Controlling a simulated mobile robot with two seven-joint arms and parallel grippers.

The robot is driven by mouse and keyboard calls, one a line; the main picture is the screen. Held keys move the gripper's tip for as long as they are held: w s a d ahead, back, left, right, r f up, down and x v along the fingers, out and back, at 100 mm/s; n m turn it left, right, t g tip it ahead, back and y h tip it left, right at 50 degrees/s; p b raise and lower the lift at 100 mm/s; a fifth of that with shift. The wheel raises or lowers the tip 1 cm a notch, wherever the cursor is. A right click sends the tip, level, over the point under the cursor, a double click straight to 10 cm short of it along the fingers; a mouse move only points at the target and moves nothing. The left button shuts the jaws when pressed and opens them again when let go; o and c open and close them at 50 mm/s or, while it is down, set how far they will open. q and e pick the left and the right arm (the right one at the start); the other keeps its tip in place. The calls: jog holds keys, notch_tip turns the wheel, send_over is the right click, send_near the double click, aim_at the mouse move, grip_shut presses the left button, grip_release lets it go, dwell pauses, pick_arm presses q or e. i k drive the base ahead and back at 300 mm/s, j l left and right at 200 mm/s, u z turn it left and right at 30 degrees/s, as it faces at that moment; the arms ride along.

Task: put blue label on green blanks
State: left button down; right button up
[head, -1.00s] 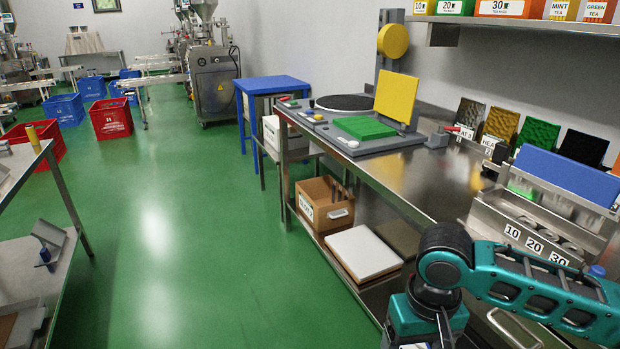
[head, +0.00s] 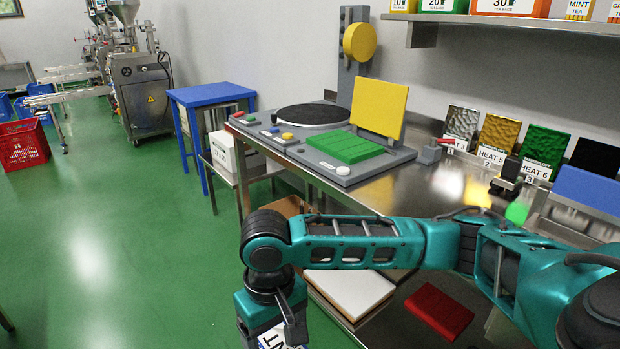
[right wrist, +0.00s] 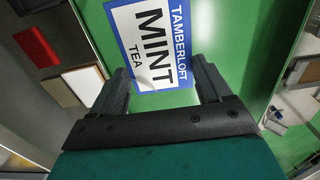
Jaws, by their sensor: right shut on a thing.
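My right gripper (right wrist: 161,66) is shut on a white label with a blue border (right wrist: 153,45). The label reads TAMBERLOFT MINT TEA and sits between the two fingers. In the head view my right gripper (head: 270,312) hangs low in front of the steel table, over the floor, and a corner of the label (head: 271,340) shows at the bottom edge. Green blanks (head: 346,146) lie side by side on the grey machine base (head: 336,176), before an upright yellow plate (head: 379,107). The gripper is well apart from them. My left gripper is in neither view.
A black round plate (head: 312,116) and coloured buttons lie on the machine. Coloured textured plates with HEAT tags (head: 497,135) stand along the wall. My right forearm crosses in front of the steel table (head: 400,190). Open green floor (head: 120,250) lies at left.

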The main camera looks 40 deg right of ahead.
aim_at(338, 145)
jog(key=i+j+z, duration=0.2)
jog(key=i, duration=0.35)
jog(key=i+z, duration=0.25)
jog(key=i, duration=0.3)
jog(key=i+j+z, duration=0.65)
jog(key=i+l, duration=0.1)
